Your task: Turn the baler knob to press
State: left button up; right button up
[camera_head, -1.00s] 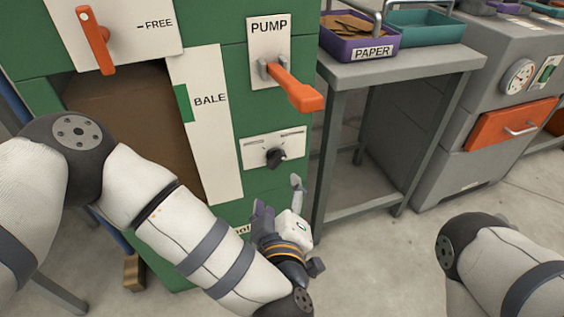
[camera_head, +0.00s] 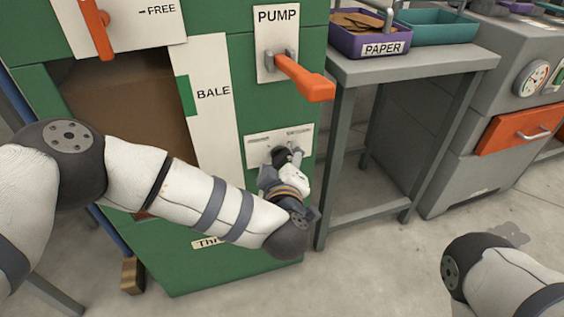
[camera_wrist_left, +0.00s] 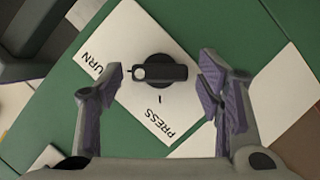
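The black baler knob (camera_head: 281,155) sits on a white plate (camera_head: 252,150) on the green baler, under the PUMP lever. In the left wrist view the knob (camera_wrist_left: 165,72) has a bar lying level, its white mark at the left end, on the side of a partly hidden label ending in "URN". The PRESS label (camera_wrist_left: 160,123) and a tick are below it. My left gripper (camera_head: 284,163) is at the knob. In the wrist view its purple-padded fingers (camera_wrist_left: 160,78) are apart, one on each side of the knob, with gaps. My right gripper is out of view.
The orange PUMP lever (camera_head: 305,80) sticks out above my left gripper. Another orange lever (camera_head: 97,28) is at upper left. A grey table (camera_head: 420,65) with a purple PAPER tray (camera_head: 383,47) stands right of the baler, with open floor in front.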

pick_arm(q)
jog(key=c, duration=0.9)
jog(key=shift+c, duration=0.2)
